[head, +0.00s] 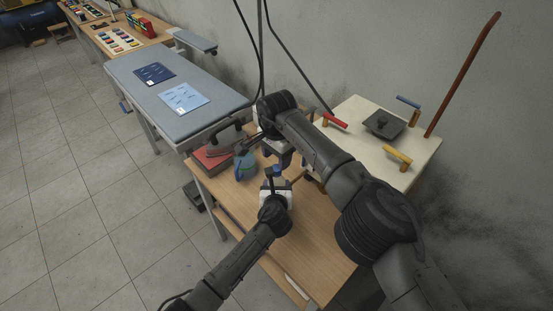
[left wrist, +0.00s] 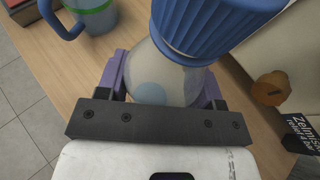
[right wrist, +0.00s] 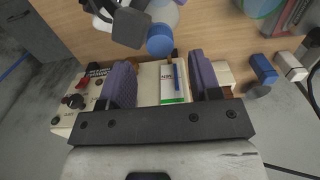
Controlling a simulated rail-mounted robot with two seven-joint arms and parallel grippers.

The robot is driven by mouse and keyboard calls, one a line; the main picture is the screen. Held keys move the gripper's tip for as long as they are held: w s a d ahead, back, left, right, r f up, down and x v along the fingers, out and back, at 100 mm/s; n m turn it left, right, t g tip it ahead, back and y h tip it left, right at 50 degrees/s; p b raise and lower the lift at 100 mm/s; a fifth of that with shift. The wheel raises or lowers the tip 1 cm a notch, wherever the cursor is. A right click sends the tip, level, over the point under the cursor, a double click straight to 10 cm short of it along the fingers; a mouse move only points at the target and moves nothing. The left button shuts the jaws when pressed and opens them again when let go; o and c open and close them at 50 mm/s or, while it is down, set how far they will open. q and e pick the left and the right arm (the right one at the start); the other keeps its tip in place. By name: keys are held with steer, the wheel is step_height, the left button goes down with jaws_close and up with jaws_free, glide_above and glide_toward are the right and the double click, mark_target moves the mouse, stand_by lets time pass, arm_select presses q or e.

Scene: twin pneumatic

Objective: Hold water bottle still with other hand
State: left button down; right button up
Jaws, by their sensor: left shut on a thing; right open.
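The water bottle (left wrist: 168,82) has a ribbed blue cap and a clear body. My left gripper (left wrist: 160,92) is shut around the body, with purple fingers on either side. In the head view, the left gripper (head: 274,184) holds it over the wooden table (head: 318,250). My right gripper (right wrist: 154,78) is open, with nothing gripped between its purple fingers. In the right wrist view, the bottle's blue cap (right wrist: 160,40) lies beyond the fingers, apart from them. In the head view, the right gripper is just above the left one, its fingertips mostly hidden.
A blue-handled mug (head: 245,165) and red books (head: 212,160) stand left of the bottle. A cream cabinet (head: 352,115) with coloured handles is at the right. In the right wrist view, a small white-and-green card (right wrist: 172,84) shows between the fingers. The table's front is mostly clear.

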steer(key=o, duration=0.5)
steer(key=shift+o, duration=0.2)
step_height(320, 180, up, 12)
stand_by(0.5)
arm_select(q)
steer(key=shift+c, duration=0.9)
jaws_free()
steer(key=shift+s, duration=0.1)
